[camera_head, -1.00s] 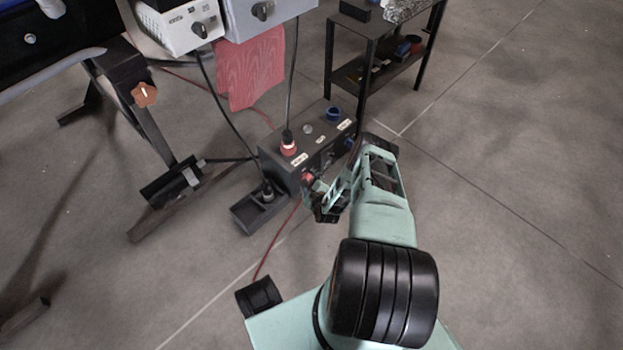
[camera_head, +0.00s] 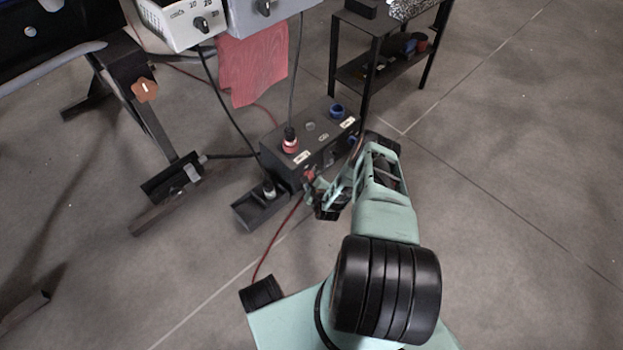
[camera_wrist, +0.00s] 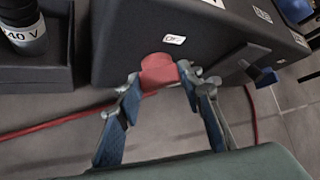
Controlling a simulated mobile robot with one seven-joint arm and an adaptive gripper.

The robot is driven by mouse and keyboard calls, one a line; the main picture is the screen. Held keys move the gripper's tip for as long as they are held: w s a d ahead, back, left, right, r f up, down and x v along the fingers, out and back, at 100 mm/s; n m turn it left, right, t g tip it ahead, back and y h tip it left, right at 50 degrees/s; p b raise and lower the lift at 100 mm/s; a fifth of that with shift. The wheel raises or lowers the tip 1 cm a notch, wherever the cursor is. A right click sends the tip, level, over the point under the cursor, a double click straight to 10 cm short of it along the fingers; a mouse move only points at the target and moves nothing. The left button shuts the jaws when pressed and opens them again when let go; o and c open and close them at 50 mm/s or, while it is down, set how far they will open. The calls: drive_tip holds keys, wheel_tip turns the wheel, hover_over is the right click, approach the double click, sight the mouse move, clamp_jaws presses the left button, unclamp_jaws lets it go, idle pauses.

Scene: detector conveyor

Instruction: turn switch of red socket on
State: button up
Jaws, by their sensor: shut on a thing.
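The black socket box (camera_head: 318,135) stands on the floor, with a red socket (camera_head: 290,146) and a blue socket (camera_head: 337,111) on its top. A dark plug with a cable is in the red socket. The red switch (camera_head: 310,175) is on the box's front face. It also shows in the wrist view (camera_wrist: 160,71), between the fingertips. My gripper (camera_head: 311,190) is at the front of the box, and its blue-padded fingers in the wrist view (camera_wrist: 163,85) are shut on the red switch. The fingers hide part of the switch. A blue switch (camera_wrist: 262,75) is to the right.
A black tray (camera_head: 247,213) holding a plug stands left of the box. A red cable (camera_head: 275,243) runs along the floor. A black shelf (camera_head: 385,62) is behind right, and a red cloth (camera_head: 252,70) hangs behind. Floor at right is clear.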

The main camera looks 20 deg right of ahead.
drive_tip(key=shift+c, duration=0.7)
drive_tip(key=shift+d+r+m+g+y, duration=0.15)
drive_tip(key=shift+m+g+y, duration=0.2)
drive_tip(key=shift+y, duration=0.25)
drive_tip(key=shift+d+m+g+y, duration=0.15)
drive_tip(key=shift+m+g+y, duration=0.55)
drive_tip(key=shift+y, duration=0.5)
drive_tip(key=shift+w+m+g+y, duration=0.15)
drive_tip(key=shift+m+g+y, duration=0.1)
drive_tip(key=shift+m+y, duration=0.55)
drive_tip(key=o, duration=1.2)
drive_tip(key=shift+c, duration=0.2)
drive_tip(key=shift+n, duration=0.25)
drive_tip(key=v, duration=1.2)
